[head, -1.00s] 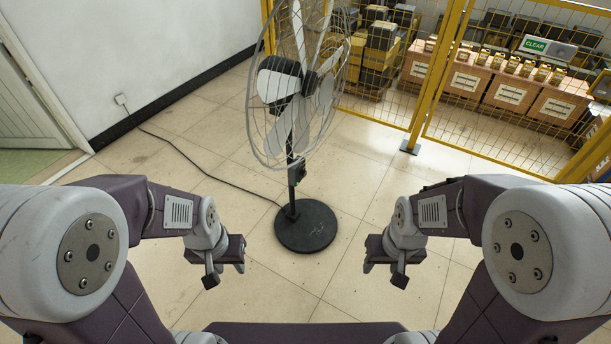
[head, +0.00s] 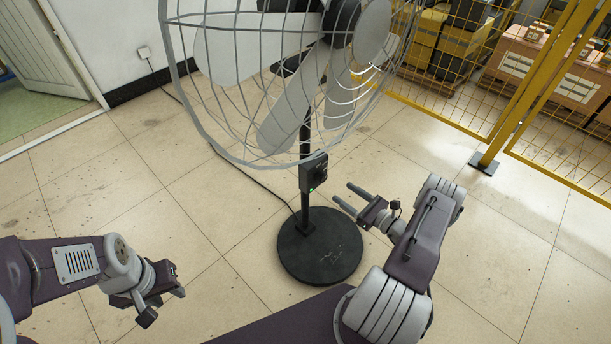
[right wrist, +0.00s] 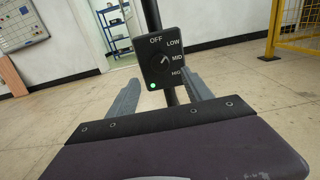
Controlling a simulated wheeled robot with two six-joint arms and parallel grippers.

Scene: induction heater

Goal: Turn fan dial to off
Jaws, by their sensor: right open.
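The fan (head: 290,75) stands on a black pole with a round base (head: 320,250). Its control box (head: 313,173) is on the pole below the cage, with a green light lit. In the right wrist view, the fan dial (right wrist: 165,60) sits on the box face, with OFF at top and LOW, MID and HIG down the right side. Its white mark seems to point up and right, towards LOW. My right gripper (head: 343,194) is open and empty, its fingers aimed at the box from the right, apart from it. My left gripper (head: 164,303) is low at left, away from the fan.
A yellow mesh fence (head: 500,130) stands behind at right, with boxes (head: 550,65) beyond it. A cable (head: 250,178) runs from the pole to a wall socket (head: 144,52). The tiled floor around the base is clear.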

